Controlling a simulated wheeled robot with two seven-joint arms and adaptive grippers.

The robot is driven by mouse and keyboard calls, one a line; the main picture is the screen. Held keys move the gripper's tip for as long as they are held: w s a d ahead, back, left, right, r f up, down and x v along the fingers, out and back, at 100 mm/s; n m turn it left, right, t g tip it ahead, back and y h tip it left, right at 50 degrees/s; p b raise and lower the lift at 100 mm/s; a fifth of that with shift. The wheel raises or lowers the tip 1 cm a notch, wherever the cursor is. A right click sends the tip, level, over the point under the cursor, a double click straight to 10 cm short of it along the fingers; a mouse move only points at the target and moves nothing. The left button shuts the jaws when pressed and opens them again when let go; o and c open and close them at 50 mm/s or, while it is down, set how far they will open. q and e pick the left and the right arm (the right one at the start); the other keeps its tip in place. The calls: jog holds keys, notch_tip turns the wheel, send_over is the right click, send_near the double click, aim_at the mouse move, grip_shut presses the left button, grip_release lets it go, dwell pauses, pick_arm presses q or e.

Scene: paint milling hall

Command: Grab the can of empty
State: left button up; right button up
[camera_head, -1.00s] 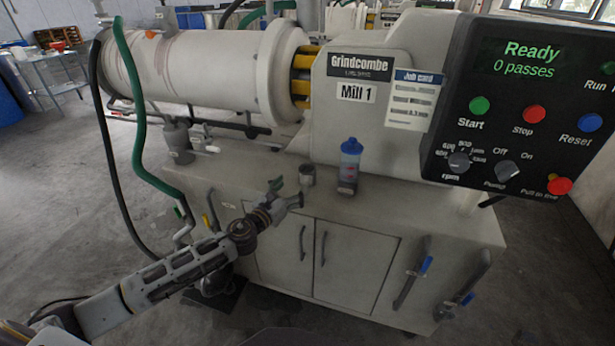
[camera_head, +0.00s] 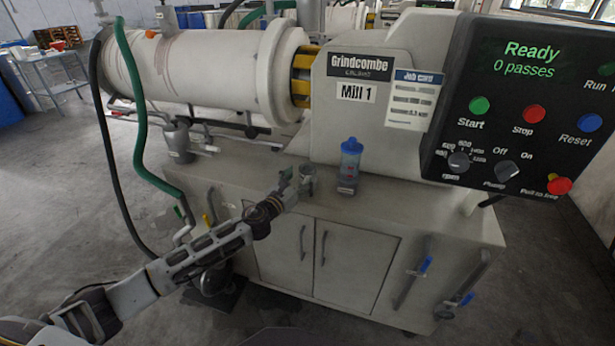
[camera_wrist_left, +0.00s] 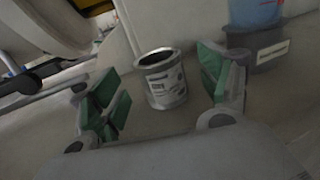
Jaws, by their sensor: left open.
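A small grey metal can (camera_head: 308,174) with a printed label stands upright on the mill's bench top. In the left wrist view the can (camera_wrist_left: 165,82) shows its dark open top. My left gripper (camera_head: 294,178) is open at the can's left side in the head view. In the left wrist view its green-padded fingers (camera_wrist_left: 160,95) stand apart, one to each side of the can, with gaps between pads and can. The can lies a little beyond the fingertips or between them; I cannot tell exactly. My right gripper is not in view.
A blue-capped clear bottle (camera_head: 350,162) stands in a grey holder just right of the can. The control panel (camera_head: 525,110) hangs at the upper right. A green hose (camera_head: 138,120) and a grey pot (camera_head: 178,142) are to the left. Bench top right of the bottle is clear.

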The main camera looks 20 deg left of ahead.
aim_at(303, 175)
pick_arm(q)
jog(key=shift+w, duration=0.15)
jog(key=shift+r+x, duration=0.15)
jog(key=shift+x, duration=0.6)
jog(key=shift+r+x, duration=0.1)
jog(key=shift+x, duration=0.65)
jog(key=shift+w, duration=0.3)
jog(key=shift+w+d, duration=0.2)
jog(key=shift+w, duration=0.4)
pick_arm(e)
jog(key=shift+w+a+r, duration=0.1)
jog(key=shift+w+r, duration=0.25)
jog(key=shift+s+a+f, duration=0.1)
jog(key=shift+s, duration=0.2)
pick_arm(q)
jog(key=c, duration=1.1)
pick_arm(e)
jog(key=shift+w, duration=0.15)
